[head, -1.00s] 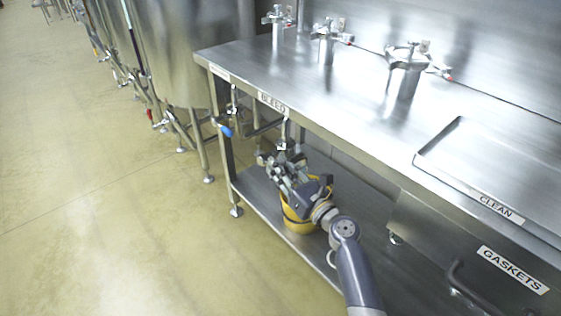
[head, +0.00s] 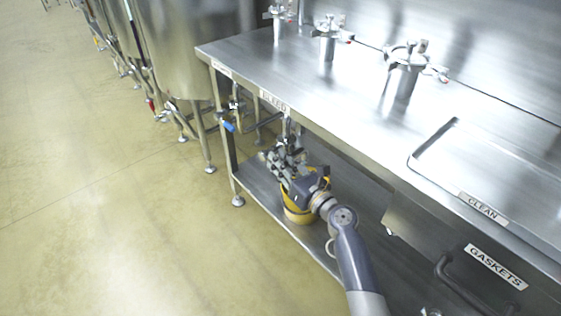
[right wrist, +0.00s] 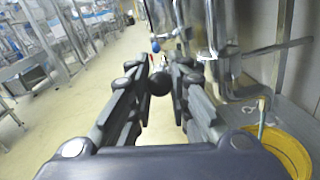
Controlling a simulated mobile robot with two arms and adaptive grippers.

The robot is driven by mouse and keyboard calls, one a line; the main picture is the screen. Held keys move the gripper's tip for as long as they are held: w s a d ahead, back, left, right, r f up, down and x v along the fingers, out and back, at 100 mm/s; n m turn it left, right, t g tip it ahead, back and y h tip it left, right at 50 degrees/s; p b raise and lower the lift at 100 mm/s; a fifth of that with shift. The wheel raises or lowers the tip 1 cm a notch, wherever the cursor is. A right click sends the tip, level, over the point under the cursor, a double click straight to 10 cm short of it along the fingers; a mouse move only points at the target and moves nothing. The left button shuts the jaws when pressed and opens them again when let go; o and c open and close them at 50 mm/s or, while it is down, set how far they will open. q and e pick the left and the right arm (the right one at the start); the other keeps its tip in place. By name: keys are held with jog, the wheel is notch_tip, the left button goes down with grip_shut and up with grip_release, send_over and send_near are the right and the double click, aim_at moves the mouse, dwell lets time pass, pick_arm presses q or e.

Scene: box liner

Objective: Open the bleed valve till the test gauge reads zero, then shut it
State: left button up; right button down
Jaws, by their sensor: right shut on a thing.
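The bleed valve sits under the front edge of the steel bench, below the BLEED label (head: 274,103). My right gripper (head: 281,160) is there and hides most of the valve in the head view. In the right wrist view my right gripper (right wrist: 160,75) has its fingers on either side of a dark round knob (right wrist: 159,84), which I take for the bleed valve's handle; it is shut on it. I cannot make out a test gauge or its reading. My left gripper is not in view.
A yellow bucket (head: 297,212) stands on the lower shelf (head: 262,205) below my right gripper. A blue-handled valve (head: 228,126) hangs left of the BLEED label. Steel tanks (head: 190,50) stand behind the bench's left end. The floor at left is clear.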

jog(key=c, duration=1.7)
grip_release()
jog(key=shift+w+r, duration=0.1)
jog(key=shift+r, duration=0.15)
jog(key=shift+o, duration=1.1)
jog(key=shift+f, duration=0.15)
jog(key=shift+f, duration=0.1)
jog(key=v, duration=1.2)
